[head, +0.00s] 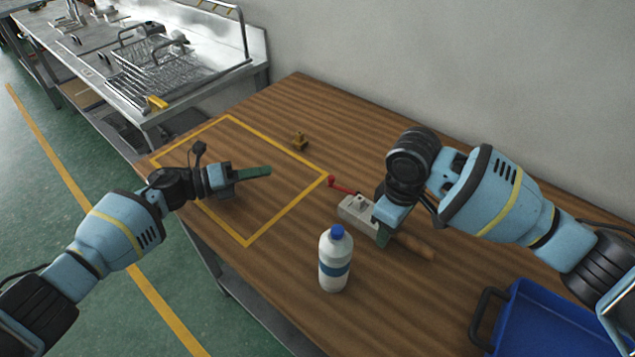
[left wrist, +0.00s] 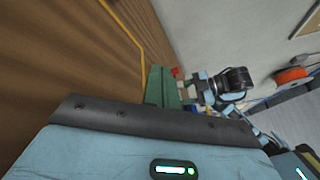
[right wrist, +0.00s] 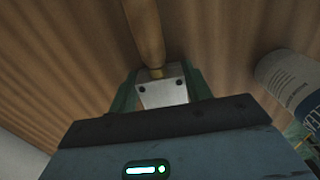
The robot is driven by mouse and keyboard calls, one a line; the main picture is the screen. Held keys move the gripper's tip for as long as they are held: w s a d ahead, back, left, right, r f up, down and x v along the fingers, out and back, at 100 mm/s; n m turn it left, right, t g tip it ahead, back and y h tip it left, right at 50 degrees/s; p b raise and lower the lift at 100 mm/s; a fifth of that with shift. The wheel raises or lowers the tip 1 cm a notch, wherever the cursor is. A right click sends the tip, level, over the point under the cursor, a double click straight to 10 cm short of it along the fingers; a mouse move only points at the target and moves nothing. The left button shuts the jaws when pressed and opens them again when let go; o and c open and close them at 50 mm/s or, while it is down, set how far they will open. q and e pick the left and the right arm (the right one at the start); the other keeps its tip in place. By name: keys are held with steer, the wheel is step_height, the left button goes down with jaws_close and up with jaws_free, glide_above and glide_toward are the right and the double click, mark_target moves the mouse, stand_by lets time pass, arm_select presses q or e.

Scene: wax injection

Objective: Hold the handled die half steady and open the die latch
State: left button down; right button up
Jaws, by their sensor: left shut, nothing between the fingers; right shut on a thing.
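The die is a grey metal block (head: 357,208) lying on the wooden table, with a wooden handle (head: 416,246) at its right end. A red latch lever (head: 345,189) with a round knob sticks out at its far left end. My right gripper (head: 384,234) is shut on the handled die half; in the right wrist view the metal block (right wrist: 163,90) sits between the green fingers and the handle (right wrist: 143,35) extends away. My left gripper (head: 262,171) is shut and empty above the yellow-marked area, left of and apart from the latch. The red knob (left wrist: 174,72) shows past its fingertips (left wrist: 162,80).
A white bottle with a blue cap (head: 335,260) stands in front of the die. A small brass-coloured piece (head: 300,140) is near the far edge of the yellow outline (head: 287,213). A blue crate (head: 545,320) is at the lower right. A metal sink bench (head: 150,80) stands at the back left.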

mark_target(329, 181)
arm_select(q)
steer(key=shift+s+r+m+t+y, duration=0.1)
steer(key=shift+r+m+t+y, duration=0.15)
steer(key=shift+m+t+y, duration=0.45)
steer(key=m+t, duration=0.1)
steer(key=s+r+m+t+y, duration=0.1)
steer(key=t, duration=0.1)
steer(key=shift+s+a+r+m, duration=0.1)
steer(key=shift+a+m, duration=0.1)
steer(key=shift+m, duration=0.1)
steer(key=shift+m+t+y, duration=0.4)
steer(key=shift+t, duration=0.3)
steer(key=s+d+f, duration=0.1)
steer(key=s, duration=0.1)
steer(key=s+d+f, duration=0.1)
steer(key=s, duration=0.1)
steer(key=s+d+f, duration=0.1)
steer(key=s, duration=0.2)
steer(key=shift+s+d, duration=0.1)
steer(key=shift+d, duration=0.05)
steer(key=shift+t+y, duration=0.6)
steer(key=shift+t, duration=0.3)
steer(key=s, duration=0.2)
steer(key=s+d, duration=0.1)
steer(key=s, duration=0.3)
steer(key=shift+s+d+r, duration=0.15)
steer(key=shift+s+r, duration=0.05)
steer(key=shift+r, duration=0.15)
steer(key=shift+s+r, duration=0.15)
steer(key=shift+s, duration=0.2)
